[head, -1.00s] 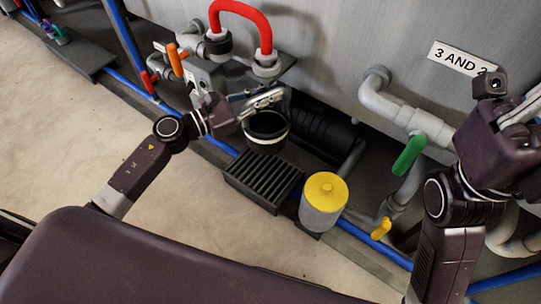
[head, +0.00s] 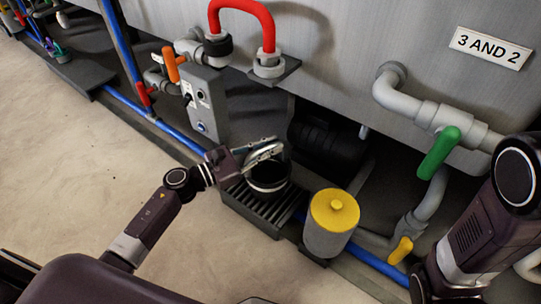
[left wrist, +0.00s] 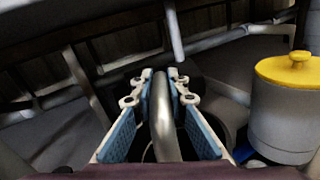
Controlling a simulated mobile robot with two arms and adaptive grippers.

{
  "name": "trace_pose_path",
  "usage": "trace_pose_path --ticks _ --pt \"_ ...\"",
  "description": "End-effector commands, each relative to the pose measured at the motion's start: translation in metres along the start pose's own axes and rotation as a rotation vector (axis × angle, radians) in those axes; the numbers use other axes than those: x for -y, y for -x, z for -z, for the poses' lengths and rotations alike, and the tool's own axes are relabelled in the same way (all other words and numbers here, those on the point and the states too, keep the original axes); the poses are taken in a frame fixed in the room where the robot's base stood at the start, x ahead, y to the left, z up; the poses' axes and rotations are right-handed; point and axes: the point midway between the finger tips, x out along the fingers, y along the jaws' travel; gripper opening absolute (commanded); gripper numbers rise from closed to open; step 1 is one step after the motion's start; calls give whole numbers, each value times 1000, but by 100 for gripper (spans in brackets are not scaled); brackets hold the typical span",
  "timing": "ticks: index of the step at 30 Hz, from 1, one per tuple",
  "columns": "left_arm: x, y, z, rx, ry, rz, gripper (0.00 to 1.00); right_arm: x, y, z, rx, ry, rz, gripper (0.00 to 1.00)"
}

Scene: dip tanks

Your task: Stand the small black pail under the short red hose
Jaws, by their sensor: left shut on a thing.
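The small black pail (head: 268,190) has a pale band near its rim and a metal handle, which shows in the left wrist view (left wrist: 165,120). My left gripper (head: 264,153) is shut on this handle, its blue-padded fingers on either side. The pail is upright at the black slatted grate (head: 238,200); I cannot tell whether its base touches the slats. The short red hose (head: 242,8) arches between two fittings on the tank, above and behind the pail in the picture. My right arm is at the right edge; its gripper is out of view.
A grey canister with a yellow lid (head: 333,212) stands right of the grate. A grey switch box (head: 203,105) is up left of the pail. Blue pipe (head: 180,138) runs along the floor edge. A green valve handle (head: 438,152) is at the right. The floor at left is clear.

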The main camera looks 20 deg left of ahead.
Motion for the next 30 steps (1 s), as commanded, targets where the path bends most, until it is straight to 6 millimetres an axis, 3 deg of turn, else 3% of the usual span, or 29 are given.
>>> trace_pose_path --ticks 1,4,17,18,22,30 --pt "3 0 14 1 1 -1 0 2 10 4 -1 0 1 0" --pt "5 0 24 1 2 -2 0 4 13 8 -7 1 3 0" --pt "6 0 28 1 0 -1 0 5 16 9 -7 1 3 0" --pt "5 0 27 0 0 0 17 4 15 8 -7 1 3 0" --pt "5 0 27 -1 0 0 31 4 15 8 -7 1 3 0" --pt "5 0 26 -1 0 0 31 4 14 8 -7 1 3 0"
